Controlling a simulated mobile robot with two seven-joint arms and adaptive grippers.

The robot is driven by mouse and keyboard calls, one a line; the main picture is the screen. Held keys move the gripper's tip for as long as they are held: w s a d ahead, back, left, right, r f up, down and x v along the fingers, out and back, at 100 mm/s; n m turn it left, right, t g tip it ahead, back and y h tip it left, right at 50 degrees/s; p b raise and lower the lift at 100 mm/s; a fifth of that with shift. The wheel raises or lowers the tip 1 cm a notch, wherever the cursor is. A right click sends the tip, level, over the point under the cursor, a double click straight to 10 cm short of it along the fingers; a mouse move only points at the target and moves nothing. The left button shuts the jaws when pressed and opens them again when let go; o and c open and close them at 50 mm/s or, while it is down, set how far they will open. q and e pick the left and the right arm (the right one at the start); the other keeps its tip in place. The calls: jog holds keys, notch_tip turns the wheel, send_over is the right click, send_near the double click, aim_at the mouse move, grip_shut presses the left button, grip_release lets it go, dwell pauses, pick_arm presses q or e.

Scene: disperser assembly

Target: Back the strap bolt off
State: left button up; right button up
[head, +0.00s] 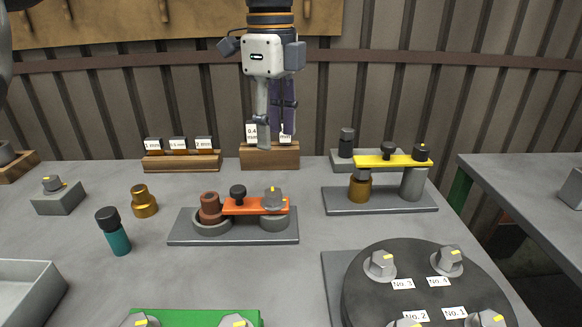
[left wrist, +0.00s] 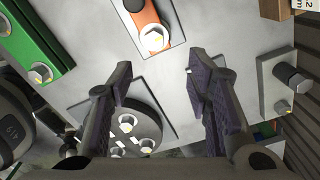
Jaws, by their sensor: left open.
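My left gripper (head: 275,138) is open and points down over the wooden gauge block at the back, behind the orange strap. In the left wrist view its fingers (left wrist: 160,75) are apart with nothing between them; the orange strap's bolt (left wrist: 154,38) shows beyond them. My right gripper is not in view.
The wooden gauge block (head: 270,158) stands close to my left fingers, beside another gauge block (head: 180,162). A round dark turntable (head: 420,300) with several bolts is at front right. A teal-bodied cylinder (head: 118,238) and brass piece (head: 144,203) stand left.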

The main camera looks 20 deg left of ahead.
aim_at(273, 192)
pick_arm(q)
jog(key=f, duration=0.1)
jog(key=s+f, duration=0.1)
jog(key=f, duration=0.1)
jog(key=shift+s+f, duration=0.2)
jog(key=shift+f, duration=0.05)
jog(key=f, duration=0.8)
jog(key=shift+w, duration=0.2)
grip_shut()
